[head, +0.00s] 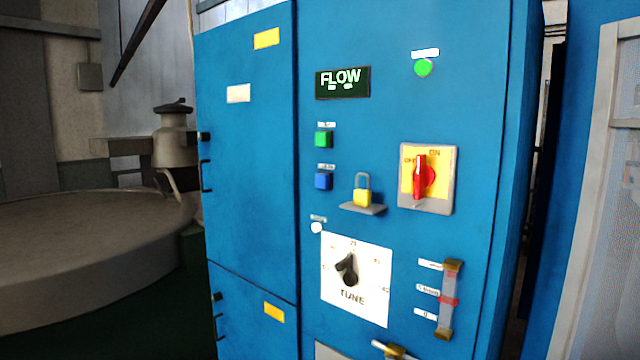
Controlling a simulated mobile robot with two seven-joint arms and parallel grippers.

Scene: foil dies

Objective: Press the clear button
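The blue cabinet front (400,110) carries a green square button (323,140) with a blue square button (323,181) below it. Both have small white labels too small to read, so I cannot tell which one is marked clear. A small white round button or lamp (316,227) sits lower, also under a small label. A green round lamp or button (424,68) is lit or bright at the upper right. A dark display (342,82) reads FLOW above smaller text. Neither of my grippers is in view.
A yellow padlock (362,196) stands on a small shelf beside the blue button. A red rotary switch (422,178) on a yellow plate, a TUNE dial (347,270), a sight gauge (449,300) and a brass handle (394,350) are nearby. A large round drum (80,240) lies left.

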